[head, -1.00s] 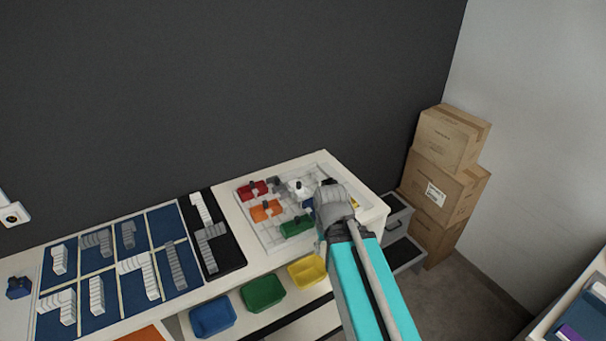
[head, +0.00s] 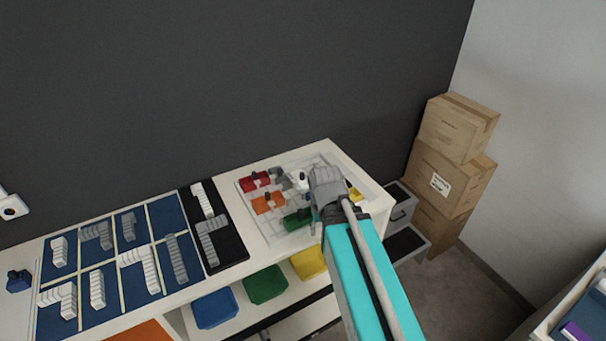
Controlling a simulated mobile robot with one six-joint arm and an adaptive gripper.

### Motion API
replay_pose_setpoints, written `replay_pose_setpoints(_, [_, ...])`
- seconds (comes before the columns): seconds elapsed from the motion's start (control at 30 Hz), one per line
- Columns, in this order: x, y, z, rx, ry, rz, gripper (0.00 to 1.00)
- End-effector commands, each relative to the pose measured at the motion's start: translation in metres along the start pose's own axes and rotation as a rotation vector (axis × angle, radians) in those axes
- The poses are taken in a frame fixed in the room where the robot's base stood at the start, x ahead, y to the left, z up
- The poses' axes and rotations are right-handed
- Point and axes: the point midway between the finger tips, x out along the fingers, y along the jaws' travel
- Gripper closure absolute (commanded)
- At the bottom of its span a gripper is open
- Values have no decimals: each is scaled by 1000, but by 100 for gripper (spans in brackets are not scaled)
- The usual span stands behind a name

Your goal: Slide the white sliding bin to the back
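A white piece with a dark knob (head: 302,178) sits in the white sliding board (head: 262,226) on the bench top, in the upper middle of the board. It is the only white bin-like piece I can make out, and its right side is partly hidden by my arm. My gripper (head: 316,218) is over the right part of the board, to the right of the green piece. Its fingers are small and partly hidden by my grey wrist, so I cannot tell whether they are open or touch anything.
A red piece (head: 254,181), an orange piece (head: 266,203), a green piece (head: 297,220) and a grey piece (head: 279,182) share the board. A yellow piece (head: 355,194) shows right of my wrist. Blue, green and yellow trays sit below. Cartons (head: 449,171) stand at the right.

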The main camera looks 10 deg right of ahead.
Motion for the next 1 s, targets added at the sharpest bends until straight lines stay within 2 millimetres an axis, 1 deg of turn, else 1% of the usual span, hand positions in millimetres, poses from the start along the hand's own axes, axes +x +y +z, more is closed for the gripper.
replay_pose_setpoints(0.17, [-15, 0, -39, -32, 0, 0, 43])
replay_pose_setpoints(0.27, [-27, -2, -72, -70, 0, 0, 43])
replay_pose_setpoints(0.37, [-41, -1, -112, -111, 0, 0, 43])
replay_pose_setpoints(0.4, [-47, -1, -129, -128, 0, 0, 43])
replay_pose_setpoints(0.47, [-56, -1, -155, -155, 0, -1, 43])
replay_pose_setpoints(0.5, [-62, 0, -172, -173, 0, -1, 43])
replay_pose_setpoints(0.6, [-75, 0, -211, -216, 0, -1, 43])
replay_pose_setpoints(0.7, [-85, 1, -244, -254, 1, -1, 43])
replay_pose_setpoints(0.8, [-92, 1, -267, -282, 1, -1, 43])
replay_pose_setpoints(0.83, [-93, 1, -272, -289, 1, -1, 43])
replay_pose_setpoints(0.9, [-96, 2, -281, -300, 1, -1, 43])
replay_pose_setpoints(1.0, [-97, 2, -286, -309, 1, -1, 43])
